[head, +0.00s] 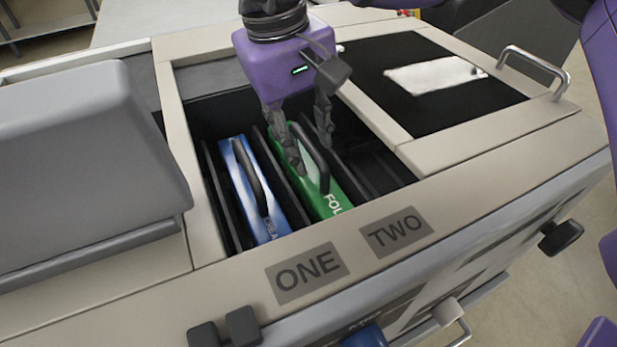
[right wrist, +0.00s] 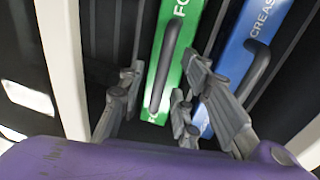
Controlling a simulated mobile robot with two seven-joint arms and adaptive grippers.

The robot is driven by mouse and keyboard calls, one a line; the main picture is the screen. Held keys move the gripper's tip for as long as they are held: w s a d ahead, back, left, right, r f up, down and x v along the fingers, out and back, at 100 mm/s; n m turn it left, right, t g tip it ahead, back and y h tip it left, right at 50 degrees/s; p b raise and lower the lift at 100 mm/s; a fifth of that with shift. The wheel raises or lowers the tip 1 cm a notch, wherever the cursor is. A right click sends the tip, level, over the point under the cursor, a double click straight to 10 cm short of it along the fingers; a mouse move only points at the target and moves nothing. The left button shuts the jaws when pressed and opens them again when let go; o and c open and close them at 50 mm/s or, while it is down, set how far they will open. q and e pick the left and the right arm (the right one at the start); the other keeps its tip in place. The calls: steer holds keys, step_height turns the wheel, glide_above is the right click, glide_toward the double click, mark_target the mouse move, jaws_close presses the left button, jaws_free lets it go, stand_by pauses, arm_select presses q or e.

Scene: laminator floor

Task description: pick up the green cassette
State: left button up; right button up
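The green cassette (head: 331,196) stands upright in the slot bay behind the TWO label, with a black arched handle along its top. It also shows in the right wrist view (right wrist: 183,25). My right gripper (head: 310,150) is over the cassette's far part with its fingers apart, one on each side of the handle line. In the right wrist view the open fingers (right wrist: 155,95) have the handle's near end between them; I cannot tell whether they touch it. My left gripper is not in view.
A blue cassette (head: 243,181) with a black handle stands in the slot left of the green one, behind the ONE label (head: 305,272). Black dividers and a beige rim (head: 199,190) border the bay. A grey cover (head: 85,165) rises on the left. A metal handle (head: 535,66) stands at the right.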

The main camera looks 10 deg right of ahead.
steer(key=shift+c, duration=0.4)
jaws_close()
steer(key=shift+r, duration=0.15)
